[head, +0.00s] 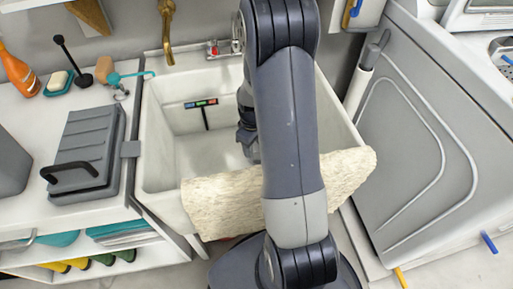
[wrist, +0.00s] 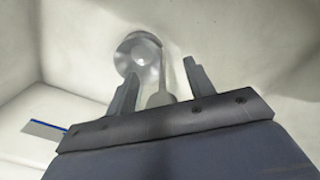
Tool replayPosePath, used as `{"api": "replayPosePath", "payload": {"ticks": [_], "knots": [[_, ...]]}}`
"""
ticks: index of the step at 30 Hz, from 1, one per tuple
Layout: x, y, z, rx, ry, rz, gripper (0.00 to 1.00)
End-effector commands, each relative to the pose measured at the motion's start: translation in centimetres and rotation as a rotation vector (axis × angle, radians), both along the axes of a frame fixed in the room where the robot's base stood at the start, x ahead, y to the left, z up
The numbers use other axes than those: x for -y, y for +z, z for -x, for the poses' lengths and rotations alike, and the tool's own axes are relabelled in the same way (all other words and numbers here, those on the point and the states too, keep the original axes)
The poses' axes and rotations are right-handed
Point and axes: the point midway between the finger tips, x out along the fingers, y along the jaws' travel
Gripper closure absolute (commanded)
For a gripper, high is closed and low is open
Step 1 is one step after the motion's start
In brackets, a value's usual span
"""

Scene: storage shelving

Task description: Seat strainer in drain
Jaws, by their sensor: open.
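The white sink basin (head: 200,155) stands in the middle of the head view, and my arm covers its right part. My gripper (wrist: 160,72) is open, low inside the basin; in the head view it is mostly hidden behind my arm. In the wrist view a round shiny metal piece (wrist: 140,50) with a bright centre lies just beyond the left fingertip. It is at the drain or strainer; I cannot tell which, or whether one sits in the other. A grey tapered piece (wrist: 160,98) shows between the fingers, apart from both. I cannot tell what it belongs to.
A beige rough cloth (head: 230,200) drapes over the sink's front edge. A brass faucet (head: 167,30) rises behind. A black T-shaped tool with coloured marks (head: 202,104) is at the basin's back. A grey ribbed case (head: 85,150) stands left; a large grey panel (head: 420,140) leans right.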

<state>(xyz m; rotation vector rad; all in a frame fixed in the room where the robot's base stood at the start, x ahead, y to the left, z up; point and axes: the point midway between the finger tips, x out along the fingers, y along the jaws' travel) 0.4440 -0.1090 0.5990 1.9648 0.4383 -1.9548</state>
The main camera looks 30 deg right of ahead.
Motion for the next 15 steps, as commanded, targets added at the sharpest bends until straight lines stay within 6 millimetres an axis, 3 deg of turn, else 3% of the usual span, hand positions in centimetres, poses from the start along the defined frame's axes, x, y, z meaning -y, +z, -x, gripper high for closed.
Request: {"api": "replayPosePath", "payload": {"ticks": [7,15], "knots": [[0.0,1.1,-0.1,0.003,0.000,0.001,0.49],[-0.1,6.5,-0.1,0.006,0.000,0.001,0.49]]}}
